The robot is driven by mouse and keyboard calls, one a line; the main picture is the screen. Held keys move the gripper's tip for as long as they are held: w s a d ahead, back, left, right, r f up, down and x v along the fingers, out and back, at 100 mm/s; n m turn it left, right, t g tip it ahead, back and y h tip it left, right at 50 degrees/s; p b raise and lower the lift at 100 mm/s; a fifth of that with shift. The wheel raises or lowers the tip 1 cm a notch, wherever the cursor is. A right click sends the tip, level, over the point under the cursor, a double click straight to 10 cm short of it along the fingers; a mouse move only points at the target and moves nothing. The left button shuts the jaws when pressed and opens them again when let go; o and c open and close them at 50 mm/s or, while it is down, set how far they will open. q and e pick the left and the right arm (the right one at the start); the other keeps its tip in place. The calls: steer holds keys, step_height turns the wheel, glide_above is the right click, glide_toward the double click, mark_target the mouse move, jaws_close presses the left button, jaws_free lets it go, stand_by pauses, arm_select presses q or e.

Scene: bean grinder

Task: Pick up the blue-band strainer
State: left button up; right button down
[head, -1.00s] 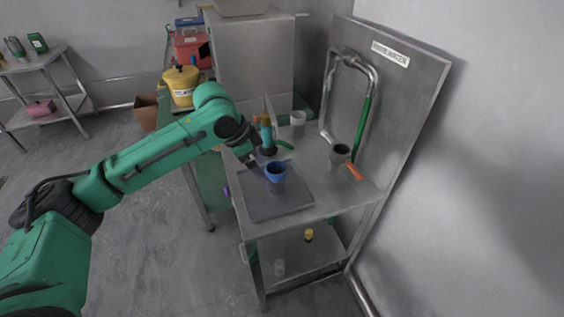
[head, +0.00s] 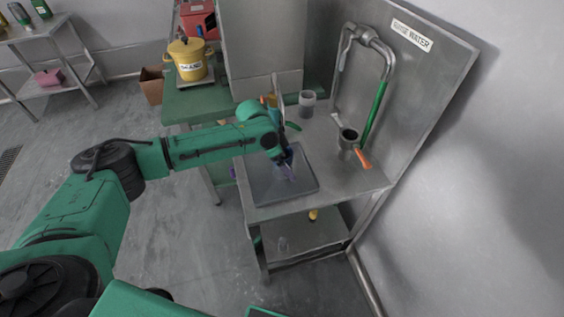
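The blue-band strainer was plain in the earlier view as a blue-rimmed cup over the dark grey mat (head: 262,190). Now only a small bluish, translucent patch (head: 287,168) shows there, at the end of my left arm; I cannot tell how much of it is the strainer. My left gripper (head: 285,161) is low over the mat, at that patch. Its fingers are small and partly hidden, so I cannot tell whether they are open or touching the strainer. My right gripper is not in view.
A grey cup with an orange handle (head: 348,143) stands right of the mat, near the green-handled water pipe (head: 374,115). A grey cup (head: 307,104) stands behind. A upright metal backboard (head: 430,75) closes the right side. A yellow pot (head: 188,60) stands far left.

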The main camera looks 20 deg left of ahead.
arm_select(q)
steer(key=shift+c, duration=0.9)
steer(key=shift+w, duration=0.1)
steer(key=c, duration=1.3)
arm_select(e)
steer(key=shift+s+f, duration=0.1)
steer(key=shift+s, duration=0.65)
